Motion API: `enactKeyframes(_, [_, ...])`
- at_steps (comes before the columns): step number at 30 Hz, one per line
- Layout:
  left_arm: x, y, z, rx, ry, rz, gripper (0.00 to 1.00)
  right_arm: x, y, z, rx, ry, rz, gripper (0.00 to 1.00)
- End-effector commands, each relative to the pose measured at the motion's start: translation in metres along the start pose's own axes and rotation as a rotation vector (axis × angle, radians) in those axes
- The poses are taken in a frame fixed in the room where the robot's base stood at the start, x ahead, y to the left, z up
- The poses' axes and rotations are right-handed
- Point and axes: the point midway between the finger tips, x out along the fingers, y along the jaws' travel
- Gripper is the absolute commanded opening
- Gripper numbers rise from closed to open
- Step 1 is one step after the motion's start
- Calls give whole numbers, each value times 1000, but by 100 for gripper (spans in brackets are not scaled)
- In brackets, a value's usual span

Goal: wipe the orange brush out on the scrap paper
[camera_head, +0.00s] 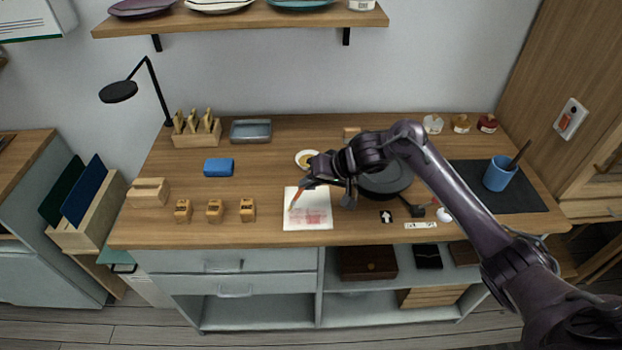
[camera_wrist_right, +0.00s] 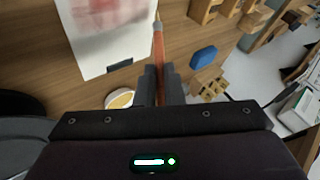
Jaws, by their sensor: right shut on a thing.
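The scrap paper (camera_head: 306,222) lies flat near the front of the wooden table and bears pinkish-red smears; it also shows in the right wrist view (camera_wrist_right: 95,60). My right gripper (camera_head: 312,182) is shut on the orange brush (camera_head: 297,196), which slants down to the left over the paper's left part. In the right wrist view the orange handle (camera_wrist_right: 158,62) sits between the fingers, with the tip end at the top edge beside the paper. I cannot tell whether the bristles touch the paper. My left gripper is not in view.
Several small wooden blocks (camera_head: 215,210) stand left of the paper. A blue block (camera_head: 219,167) lies behind them. A blue cup (camera_head: 499,174) stands on a dark mat (camera_head: 530,195) at right.

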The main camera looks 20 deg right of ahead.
Motion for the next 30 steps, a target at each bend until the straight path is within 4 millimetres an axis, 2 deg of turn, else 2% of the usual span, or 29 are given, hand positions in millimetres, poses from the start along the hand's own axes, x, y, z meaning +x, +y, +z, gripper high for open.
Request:
enactKeyframes(16, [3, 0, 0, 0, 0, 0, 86, 10, 8, 6, 0, 0, -1, 0])
enactKeyframes(22, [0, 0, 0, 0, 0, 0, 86, 7, 10, 5, 1, 0, 1, 0])
enactKeyframes(30, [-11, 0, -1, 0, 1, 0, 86, -4, 22, 4, 1, 0, 1, 0])
